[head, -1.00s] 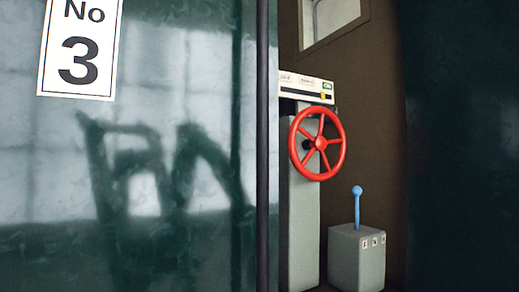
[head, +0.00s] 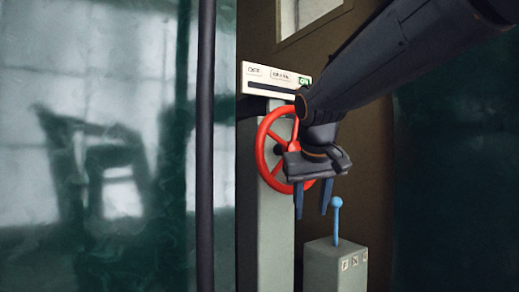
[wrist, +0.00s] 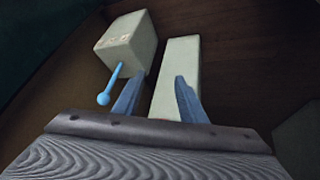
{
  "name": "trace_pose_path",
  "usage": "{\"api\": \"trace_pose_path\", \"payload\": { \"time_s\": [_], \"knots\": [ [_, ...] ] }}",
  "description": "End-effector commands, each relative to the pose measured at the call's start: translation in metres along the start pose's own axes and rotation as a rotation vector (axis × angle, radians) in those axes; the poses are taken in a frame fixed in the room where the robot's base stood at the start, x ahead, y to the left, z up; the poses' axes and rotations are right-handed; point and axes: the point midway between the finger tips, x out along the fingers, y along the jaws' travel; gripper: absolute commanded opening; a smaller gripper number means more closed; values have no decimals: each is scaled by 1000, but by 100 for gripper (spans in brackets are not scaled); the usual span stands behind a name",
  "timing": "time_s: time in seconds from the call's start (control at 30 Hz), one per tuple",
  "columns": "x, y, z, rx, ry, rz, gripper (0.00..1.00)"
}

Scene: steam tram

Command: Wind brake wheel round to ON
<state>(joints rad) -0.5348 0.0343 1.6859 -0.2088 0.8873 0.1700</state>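The red brake wheel (head: 262,148) stands on a grey post (head: 268,235), left of and behind my arm in the head view, which covers its right part. A white plate (head: 262,72) above it reads OFF at left and has a green ON label (head: 305,81) at right. My arm covers the right end of the slot under the labels, and I see no pointer. My gripper (head: 312,212) points down over the wheel's lower right, fingers apart and empty. Contact with the wheel cannot be told.
A grey box (head: 335,265) with a blue ball-topped lever (head: 337,222) stands just below my fingers at right. The box (wrist: 128,42) and lever (wrist: 104,98) also show in the wrist view. A dark vertical pole (head: 206,150) and green panel are at left.

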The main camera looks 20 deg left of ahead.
Motion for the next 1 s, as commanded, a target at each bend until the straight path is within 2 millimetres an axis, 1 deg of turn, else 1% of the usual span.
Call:
{"api": "trace_pose_path", "payload": {
  "time_s": [0.03, 0.07, 0.1, 0.2, 0.3, 0.4, 0.47, 0.57, 0.67, 0.9, 1.0],
  "knots": [
    [-41, -24, -35, -29, 61, -13, 38],
    [-60, -36, -49, -39, 87, -18, 38],
    [-84, -48, -66, -49, 120, -24, 38],
    [-129, -69, -92, -64, 179, -37, 38],
    [-159, -82, -107, -70, 216, -45, 38],
    [-174, -88, -114, -73, 236, -51, 38],
    [-176, -90, -116, -73, 240, -52, 38],
    [-168, -90, -118, -73, 239, -51, 38],
    [-152, -91, -121, -73, 237, -50, 38],
    [-107, -93, -132, -73, 237, -50, 38],
    [-91, -94, -136, -72, 238, -50, 38]
  ]
}}
